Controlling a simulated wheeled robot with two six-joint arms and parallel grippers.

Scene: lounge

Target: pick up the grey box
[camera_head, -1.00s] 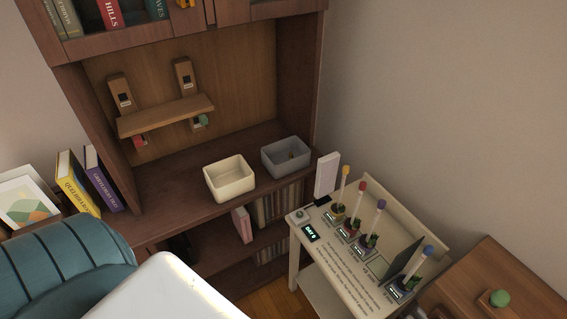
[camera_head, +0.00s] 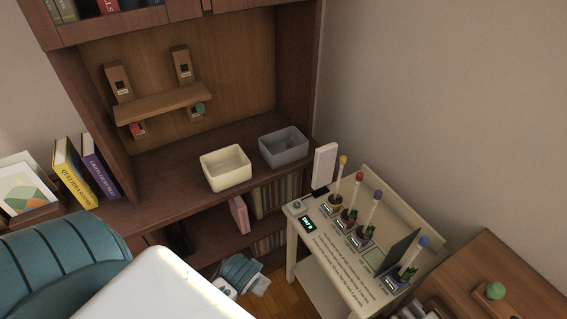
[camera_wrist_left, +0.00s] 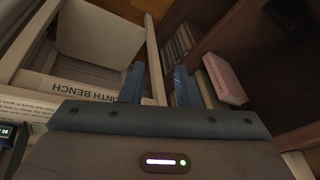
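The grey box (camera_head: 284,157) is an open-topped bin on the right end of the brown cabinet's counter, right of a cream box (camera_head: 227,177). Something small and yellowish shows inside it. My left gripper (camera_head: 243,277) is low in front of the cabinet, well below and apart from the grey box, beside the white bench. In the left wrist view its two blue fingers (camera_wrist_left: 157,86) stand apart with nothing between them, so it is open. The grey box is not seen in that view. My right gripper is not in view.
The white bench (camera_head: 337,268) with several potted sticks and a white upright panel (camera_head: 324,166) stands right of the cabinet. A pink book (camera_head: 239,215) stands on the lower shelf, also in the wrist view (camera_wrist_left: 224,79). A teal chair (camera_head: 60,255) is at left.

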